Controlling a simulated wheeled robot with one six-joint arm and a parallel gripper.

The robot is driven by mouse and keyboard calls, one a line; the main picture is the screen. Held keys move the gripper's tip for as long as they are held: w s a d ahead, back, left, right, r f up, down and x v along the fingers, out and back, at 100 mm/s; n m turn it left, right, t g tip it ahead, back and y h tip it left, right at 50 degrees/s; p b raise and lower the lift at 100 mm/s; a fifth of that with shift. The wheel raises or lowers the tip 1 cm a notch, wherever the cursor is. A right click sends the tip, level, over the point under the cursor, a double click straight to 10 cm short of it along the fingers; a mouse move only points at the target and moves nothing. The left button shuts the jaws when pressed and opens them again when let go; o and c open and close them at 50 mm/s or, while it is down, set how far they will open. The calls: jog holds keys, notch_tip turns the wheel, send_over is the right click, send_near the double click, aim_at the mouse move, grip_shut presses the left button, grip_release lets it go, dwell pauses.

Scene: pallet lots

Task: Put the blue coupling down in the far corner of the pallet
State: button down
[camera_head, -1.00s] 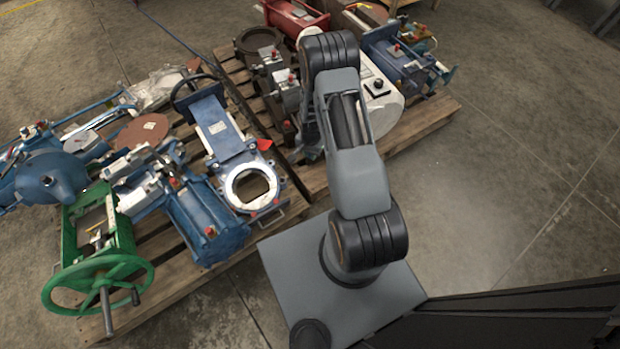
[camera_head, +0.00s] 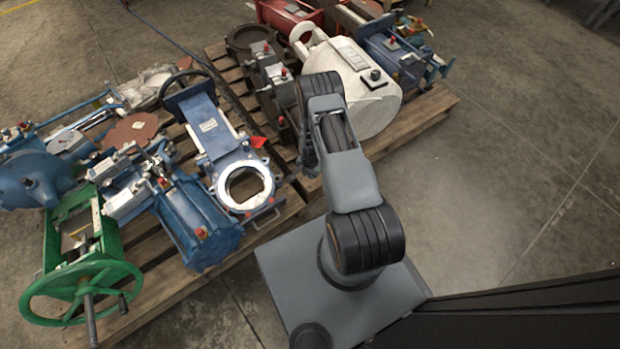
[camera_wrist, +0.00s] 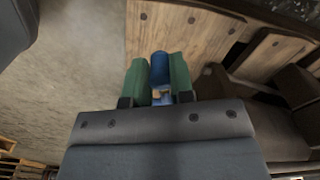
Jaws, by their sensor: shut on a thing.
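The blue coupling (camera_wrist: 160,66) is a small blue cylinder with a lighter metal part below it. My gripper (camera_wrist: 158,76), with green fingers, is shut on it in the wrist view. The coupling shows against the wooden boards of the pallet (camera_wrist: 205,38); I cannot tell its height above them. In the head view my arm hides the coupling, and the fingertips cannot be made out. The pallet's bare right edge (camera_head: 428,113) shows in the head view beside my arm.
A white tank (camera_head: 345,68), dark brown fittings (camera_head: 268,82) and a blue machine (camera_head: 392,50) crowd the right pallet. A blue gate valve (camera_head: 215,135) and a green handwheel unit (camera_head: 82,278) fill the left one. The floor at right is clear.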

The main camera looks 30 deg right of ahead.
notch_tip(320, 180, down, 4)
jog(key=shift+r+b, duration=0.1)
jog(key=shift+b, duration=0.7)
jog(key=c, duration=1)
grip_release()
notch_tip(320, 180, up, 12)
jog(key=p, duration=0.5)
jog(key=shift+r, duration=0.1)
